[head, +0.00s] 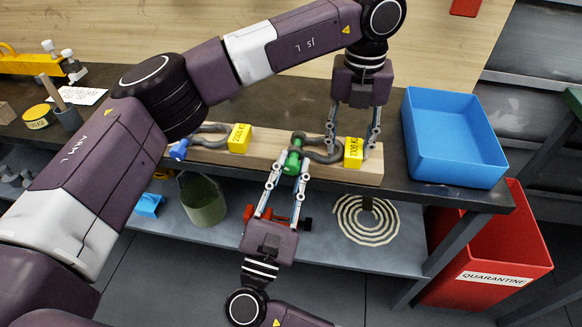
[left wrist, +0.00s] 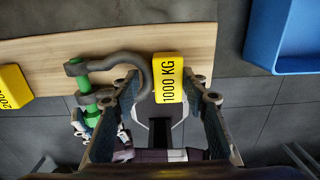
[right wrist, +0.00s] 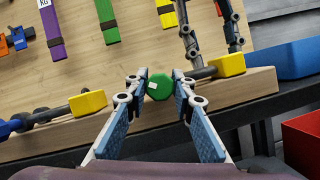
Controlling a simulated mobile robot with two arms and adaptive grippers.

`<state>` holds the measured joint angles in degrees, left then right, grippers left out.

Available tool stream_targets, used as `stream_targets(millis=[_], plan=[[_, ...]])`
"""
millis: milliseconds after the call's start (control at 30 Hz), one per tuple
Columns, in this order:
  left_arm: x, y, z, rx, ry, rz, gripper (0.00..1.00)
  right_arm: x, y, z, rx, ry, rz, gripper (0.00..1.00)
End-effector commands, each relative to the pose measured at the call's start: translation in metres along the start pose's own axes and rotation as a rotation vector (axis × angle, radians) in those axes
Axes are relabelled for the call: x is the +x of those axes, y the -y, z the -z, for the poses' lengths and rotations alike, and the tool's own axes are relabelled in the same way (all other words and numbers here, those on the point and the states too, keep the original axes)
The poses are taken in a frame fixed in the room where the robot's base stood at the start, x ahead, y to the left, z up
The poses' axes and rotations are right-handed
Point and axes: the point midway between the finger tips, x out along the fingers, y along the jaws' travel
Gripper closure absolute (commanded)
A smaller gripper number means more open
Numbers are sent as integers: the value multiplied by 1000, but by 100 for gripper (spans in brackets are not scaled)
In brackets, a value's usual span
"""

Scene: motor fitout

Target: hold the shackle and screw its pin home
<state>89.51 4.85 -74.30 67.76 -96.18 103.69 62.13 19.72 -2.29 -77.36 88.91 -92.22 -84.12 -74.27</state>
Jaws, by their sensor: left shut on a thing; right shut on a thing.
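A grey shackle with a green pin (head: 293,161) lies at the front of the wooden board, its bow (head: 325,157) toward a yellow 1000 KG tag (head: 354,153). My left gripper (head: 352,146) reaches down from above and is closed around the tag end of the shackle; the left wrist view shows the bow (left wrist: 130,62) and tag (left wrist: 168,78) between its fingers. My right gripper (head: 287,172) comes from the front and is shut on the pin's green head (right wrist: 160,87). The pin runs across the shackle's open end; how deep its thread sits is hidden.
A second shackle (head: 205,138) with a blue pin (head: 179,150) and yellow tag (head: 239,138) lies on the board to the left. A blue bin (head: 455,175) stands right of the board. A red QUARANTINE bin (head: 490,260) is below right. A green bucket (head: 203,200) sits on the lower shelf.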

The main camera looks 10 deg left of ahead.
Motion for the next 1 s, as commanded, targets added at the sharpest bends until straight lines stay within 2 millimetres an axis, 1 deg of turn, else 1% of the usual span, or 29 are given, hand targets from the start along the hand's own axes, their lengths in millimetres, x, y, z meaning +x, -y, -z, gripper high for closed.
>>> stream_targets(millis=[100, 200, 533, 567, 700, 733, 1000], plan=[[0, 0, -1, 0, 2, 0, 89, -1, 0, 1, 115, -5, 51, 100], [0, 0, -1, 0, 2, 0, 89, -1, 0, 1, 177, -4, 75, 100], [-1, 0, -1, 1, 2, 0, 89, -1, 1, 1, 201, -2, 83, 100], [-1, 0, -1, 1, 2, 0, 89, -1, 1, 1, 201, -2, 83, 76], [-1, 0, -1, 0, 2, 0, 89, -1, 1, 1, 200, -2, 83, 61], [-1, 0, -1, 0, 2, 0, 89, -1, 1, 1, 200, -2, 83, 59], [-1, 0, 0, 0, 2, 0, 89, -1, 0, 1, 200, -1, 83, 59]])
